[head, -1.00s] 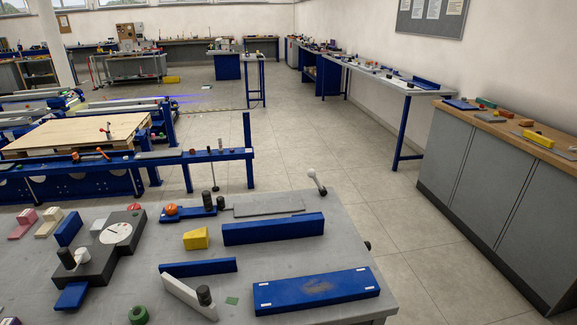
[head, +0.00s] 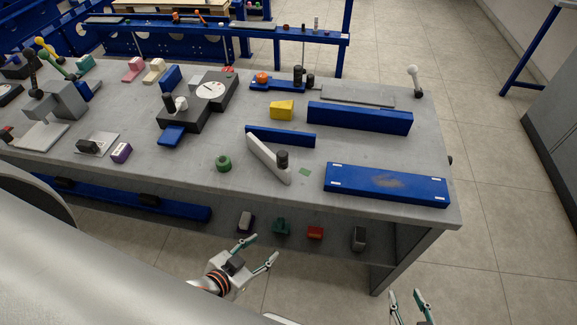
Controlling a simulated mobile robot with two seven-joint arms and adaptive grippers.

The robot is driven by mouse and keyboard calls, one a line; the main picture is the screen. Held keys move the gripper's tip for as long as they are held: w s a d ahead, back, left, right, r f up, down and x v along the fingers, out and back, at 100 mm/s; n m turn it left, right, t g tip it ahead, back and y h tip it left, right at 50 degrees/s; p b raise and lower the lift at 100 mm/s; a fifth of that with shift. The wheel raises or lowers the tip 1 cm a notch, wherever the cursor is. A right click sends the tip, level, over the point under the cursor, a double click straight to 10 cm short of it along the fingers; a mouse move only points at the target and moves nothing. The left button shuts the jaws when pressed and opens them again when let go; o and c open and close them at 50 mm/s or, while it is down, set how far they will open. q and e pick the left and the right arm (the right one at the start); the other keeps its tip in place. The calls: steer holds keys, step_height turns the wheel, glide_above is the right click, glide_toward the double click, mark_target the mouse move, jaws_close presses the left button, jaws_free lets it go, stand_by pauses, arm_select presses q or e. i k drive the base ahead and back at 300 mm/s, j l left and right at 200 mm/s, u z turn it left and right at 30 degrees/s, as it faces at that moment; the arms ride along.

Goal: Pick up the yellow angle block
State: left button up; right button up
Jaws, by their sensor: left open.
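The yellow angle block (head: 282,110) lies on the grey worktable (head: 340,150), toward its far side. It sits between the dark fixture with a white dial (head: 212,92) and the long blue bar (head: 360,117), with a thinner blue bar (head: 280,136) in front of it. My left gripper (head: 262,249) is open and empty, in front of the table's near edge and well apart from the block. My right gripper (head: 406,293) shows at the bottom edge with its fingers apart and nothing between them.
A white angled bar (head: 266,158) with a black knob, a green ring (head: 223,163) and a blue plate (head: 386,184) lie nearer than the block. A lower shelf holds several small parts, including a red one (head: 315,232). Clear floor lies right of the table.

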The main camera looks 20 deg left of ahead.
mark_target(283, 110)
steer(key=k+l, duration=0.2)
steer(key=k, duration=0.25)
steer(key=k+l+z, duration=0.15)
steer(key=k, duration=0.3)
